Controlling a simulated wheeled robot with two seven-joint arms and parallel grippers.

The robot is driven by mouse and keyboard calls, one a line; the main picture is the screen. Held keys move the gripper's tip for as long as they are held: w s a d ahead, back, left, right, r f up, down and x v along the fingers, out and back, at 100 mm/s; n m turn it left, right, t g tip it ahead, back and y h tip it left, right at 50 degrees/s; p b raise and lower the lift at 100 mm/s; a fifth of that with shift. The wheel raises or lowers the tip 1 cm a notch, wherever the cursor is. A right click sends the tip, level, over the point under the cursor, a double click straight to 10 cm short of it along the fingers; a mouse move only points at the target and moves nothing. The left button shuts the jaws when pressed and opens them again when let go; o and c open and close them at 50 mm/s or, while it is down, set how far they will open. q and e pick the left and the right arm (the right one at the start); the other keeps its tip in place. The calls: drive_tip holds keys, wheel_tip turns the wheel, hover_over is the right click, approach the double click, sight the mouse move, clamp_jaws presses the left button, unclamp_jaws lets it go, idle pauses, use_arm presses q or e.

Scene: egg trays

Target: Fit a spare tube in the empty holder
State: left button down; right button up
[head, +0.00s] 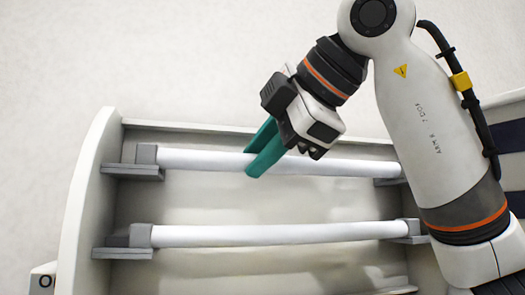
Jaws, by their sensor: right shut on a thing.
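A white tube (205,160) lies across the upper row of a pale fixture. Its left end meets a grey end block on a bracket (133,171), and its right end reaches a grey bracket (388,181) beside my arm. I cannot tell whether it is fully seated at both ends. My right gripper (259,158) comes down from above with teal fingers shut on this upper tube near its middle. A second white tube (270,234) lies in the lower row between a left bracket (122,252) and a right bracket (409,238). My left gripper is not in view.
The fixture has a raised curved side wall (88,195) on the left and a back edge (190,127) along the top. A grey piece (385,291) shows at the bottom edge. My right arm covers the fixture's right side. Open pale ground (120,50) lies beyond the back edge.

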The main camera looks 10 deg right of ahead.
drive_tip(key=o, duration=0.9)
drive_tip(key=shift+c, duration=0.2)
drive_tip(key=shift+s, duration=0.15)
drive_tip(key=b+v, duration=0.3)
drive_tip(key=v, duration=0.9)
